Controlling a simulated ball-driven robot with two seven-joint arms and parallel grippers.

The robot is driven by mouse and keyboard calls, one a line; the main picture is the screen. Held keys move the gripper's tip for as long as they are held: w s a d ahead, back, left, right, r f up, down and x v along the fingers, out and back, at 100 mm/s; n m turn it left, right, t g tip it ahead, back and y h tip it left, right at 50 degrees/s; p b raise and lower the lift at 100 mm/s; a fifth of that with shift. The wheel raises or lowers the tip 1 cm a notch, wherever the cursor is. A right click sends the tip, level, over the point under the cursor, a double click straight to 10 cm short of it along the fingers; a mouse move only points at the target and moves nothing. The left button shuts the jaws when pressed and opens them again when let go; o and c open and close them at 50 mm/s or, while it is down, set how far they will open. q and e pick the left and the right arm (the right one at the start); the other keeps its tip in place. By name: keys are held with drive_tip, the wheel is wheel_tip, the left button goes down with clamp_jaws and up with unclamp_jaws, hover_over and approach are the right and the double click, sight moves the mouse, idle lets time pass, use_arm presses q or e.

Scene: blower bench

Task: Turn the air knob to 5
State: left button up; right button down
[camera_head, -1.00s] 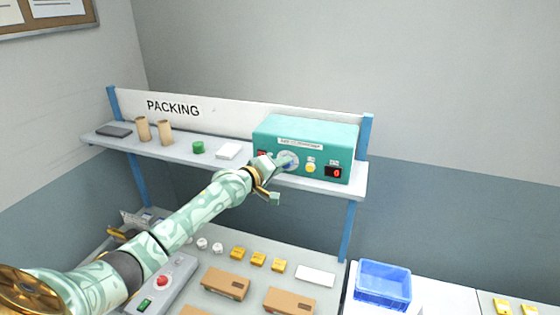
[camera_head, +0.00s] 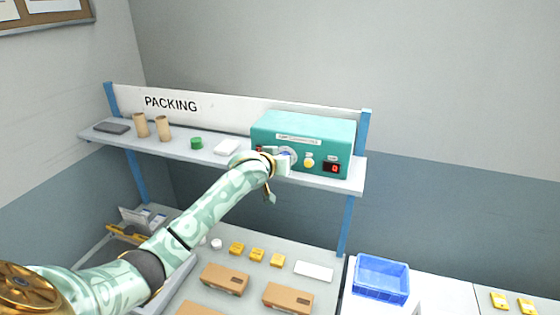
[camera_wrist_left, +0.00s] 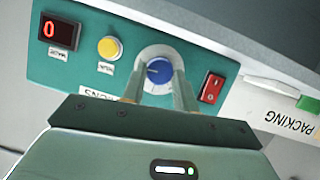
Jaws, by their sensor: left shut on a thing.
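The teal blower box (camera_head: 303,128) stands on the shelf below the back board. Its blue air knob (camera_wrist_left: 159,71) sits in a pale round dial in the left wrist view, with a white pointer mark on it. My left gripper (camera_wrist_left: 162,82) is shut on the knob, one finger on each side. In the head view the gripper (camera_head: 284,160) is at the box's front, and my wrist partly hides the dial. The dial's numbers are too small to read. My right gripper is not in view.
Beside the knob are a red switch (camera_wrist_left: 212,88), a yellow button (camera_wrist_left: 109,47) and a red display (camera_wrist_left: 60,30) showing 0. Cardboard tubes (camera_head: 163,127), a green roll (camera_head: 196,143) and a white block (camera_head: 228,146) share the shelf. Cartons (camera_head: 225,279) and a blue crate (camera_head: 381,279) stand below.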

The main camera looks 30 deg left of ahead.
use_arm(q)
drive_tip(key=shift+d+f+m+y, duration=0.2)
drive_tip(key=shift+m+y, duration=0.4)
drive_tip(key=shift+m, duration=0.3)
drive_tip(key=o, duration=1)
drive_tip(key=shift+c, duration=0.2)
drive_tip(key=shift+r, duration=0.1)
drive_tip(key=v, duration=1.6)
drive_tip(key=shift+d+r+b, duration=0.15)
drive_tip(key=shift+b, duration=0.3)
